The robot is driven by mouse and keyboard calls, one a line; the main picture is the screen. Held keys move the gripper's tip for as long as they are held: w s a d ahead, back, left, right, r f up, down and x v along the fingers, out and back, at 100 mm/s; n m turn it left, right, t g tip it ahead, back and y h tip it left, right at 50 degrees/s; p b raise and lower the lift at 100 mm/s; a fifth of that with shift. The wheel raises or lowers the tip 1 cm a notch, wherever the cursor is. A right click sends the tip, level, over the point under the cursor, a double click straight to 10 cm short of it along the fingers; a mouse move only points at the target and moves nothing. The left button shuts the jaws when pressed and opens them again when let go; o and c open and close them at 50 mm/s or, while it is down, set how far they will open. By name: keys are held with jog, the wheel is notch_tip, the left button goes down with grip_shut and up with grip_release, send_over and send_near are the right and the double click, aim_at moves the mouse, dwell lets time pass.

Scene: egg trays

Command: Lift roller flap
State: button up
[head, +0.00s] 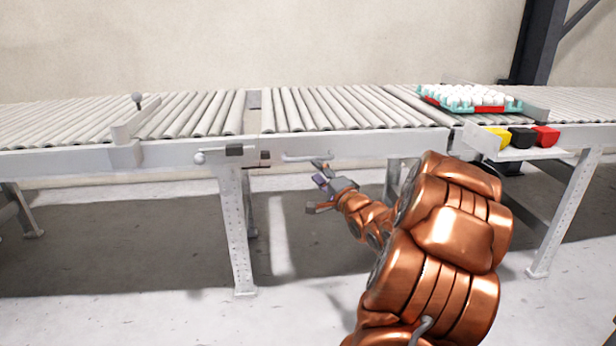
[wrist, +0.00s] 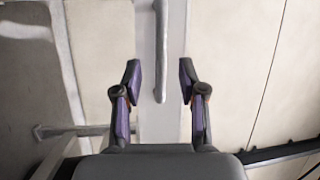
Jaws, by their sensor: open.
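The roller flap (head: 350,141) is a section of the roller conveyor with a pale front rail, lying level with the rollers beside it. A thin metal handle (head: 307,157) is fixed to its front rail. My gripper (head: 318,187) is open and empty, in front of the rail and a little below the handle. In the wrist view the handle (wrist: 161,50) runs lengthwise between the two purple-sided fingers (wrist: 159,78), its near end in line with the gap. The fingers do not appear to touch it. The distance to it is hard to judge.
A teal tray of white eggs (head: 470,101) sits on the conveyor at the right. A panel with yellow, black and red buttons (head: 520,138) juts from the frame. A latch (head: 234,151) is left of the handle. A conveyor leg (head: 236,230) stands left of my gripper.

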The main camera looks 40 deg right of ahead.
aim_at(309, 161)
jog(key=shift+d+b+x, duration=0.15)
jog(key=shift+b+x, duration=0.6)
jog(key=shift+x, duration=1.05)
jog(key=shift+d+b+x, duration=0.15)
jog(key=shift+b+x, duration=0.6)
jog(key=shift+x, duration=1.1)
jog(key=shift+s, duration=0.1)
jog(key=shift+c, duration=0.2)
grip_shut()
